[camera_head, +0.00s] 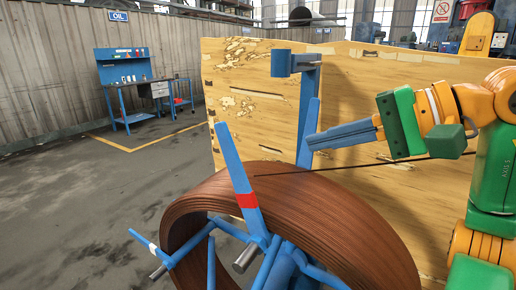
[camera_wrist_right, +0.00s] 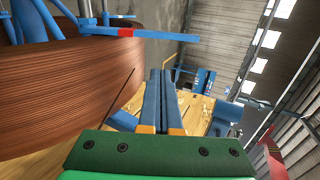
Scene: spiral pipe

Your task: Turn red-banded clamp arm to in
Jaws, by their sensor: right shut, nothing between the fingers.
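The red-banded clamp arm (camera_head: 236,178) is a blue bar with a red band near its lower end. It stands up and leans left in front of the brown coil (camera_head: 330,205). In the right wrist view the red-banded arm (camera_wrist_right: 150,34) crosses above the coil (camera_wrist_right: 60,95). My right gripper (camera_head: 312,142) is shut and empty, to the right of the clamp arm and apart from it in the picture, above the coil. Its two blue fingers also show in the right wrist view (camera_wrist_right: 160,72). My left gripper is not in view.
A white-banded clamp arm (camera_head: 143,241) sticks out at the lower left. A blue post with a bracket (camera_head: 309,95) stands before the wooden panel (camera_head: 240,85). A thin dark wire end (camera_head: 300,173) crosses above the coil. A blue workbench (camera_head: 135,92) is far back left, beyond open floor.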

